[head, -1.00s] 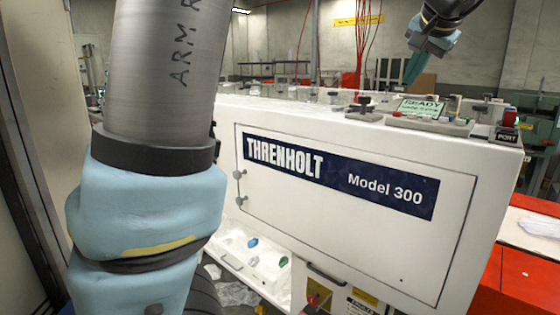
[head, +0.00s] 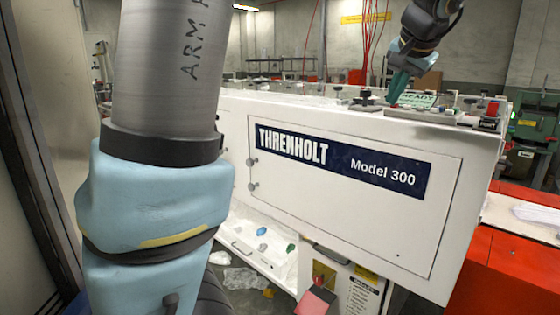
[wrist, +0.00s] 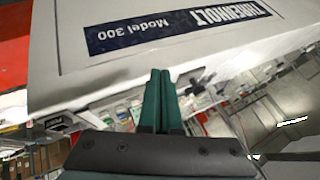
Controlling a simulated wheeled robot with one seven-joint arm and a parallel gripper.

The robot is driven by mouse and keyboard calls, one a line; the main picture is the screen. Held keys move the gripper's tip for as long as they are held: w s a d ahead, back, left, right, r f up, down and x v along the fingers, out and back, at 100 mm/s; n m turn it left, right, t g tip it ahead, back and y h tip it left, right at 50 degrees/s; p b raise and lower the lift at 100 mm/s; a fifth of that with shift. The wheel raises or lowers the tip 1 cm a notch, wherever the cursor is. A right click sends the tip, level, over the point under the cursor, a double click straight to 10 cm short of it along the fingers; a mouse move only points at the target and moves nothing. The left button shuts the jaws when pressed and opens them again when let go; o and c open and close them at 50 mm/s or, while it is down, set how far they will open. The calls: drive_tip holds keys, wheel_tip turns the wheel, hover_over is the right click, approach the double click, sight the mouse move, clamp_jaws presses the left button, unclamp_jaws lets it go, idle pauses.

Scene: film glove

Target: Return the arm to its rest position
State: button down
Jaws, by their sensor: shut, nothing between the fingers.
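My gripper (head: 397,88) has green fingers and hangs from my dark and light-blue arm at the upper right of the head view. The fingers point down over the back right of the white Threnholt machine (head: 230,130), close to its top panel in the picture. I cannot tell whether they touch it. In the wrist view the green fingers (wrist: 161,78) lie together with nothing between them. The machine's front with its blue nameplate (wrist: 135,22) shows upside down beyond them.
The control panel with a green READY display (head: 418,98) and knobs stands on the machine top. An open tray (head: 270,250) with small coloured pieces is low at the machine's front. A red cabinet (head: 470,275) stands at right. Red cables (head: 373,40) hang behind.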

drive_tip(key=w+a+f+n+g+y, duration=0.1)
drive_tip(key=a+f+n+g, duration=0.1)
drive_tip(key=a+f, duration=0.75)
drive_tip(key=s+a+f+n+g, duration=0.1)
drive_tip(key=s+a+f+n, duration=0.1)
drive_tip(key=s+a+f, duration=0.2)
drive_tip(key=s+a+f+n+g, duration=0.2)
drive_tip(key=s+a+f, duration=0.2)
drive_tip(key=a+f, duration=0.3)
drive_tip(key=s+a+f+n+g, duration=0.1)
drive_tip(key=s+a+f, duration=0.3)
drive_tip(key=a, duration=0.7)
wheel_tip(320, 180, down, 2)
drive_tip(key=shift+s+f+n+h, duration=0.2)
drive_tip(key=shift+s+n+h, duration=0.1)
drive_tip(key=shift+n, duration=0.5)
drive_tip(key=shift+a, duration=0.1)
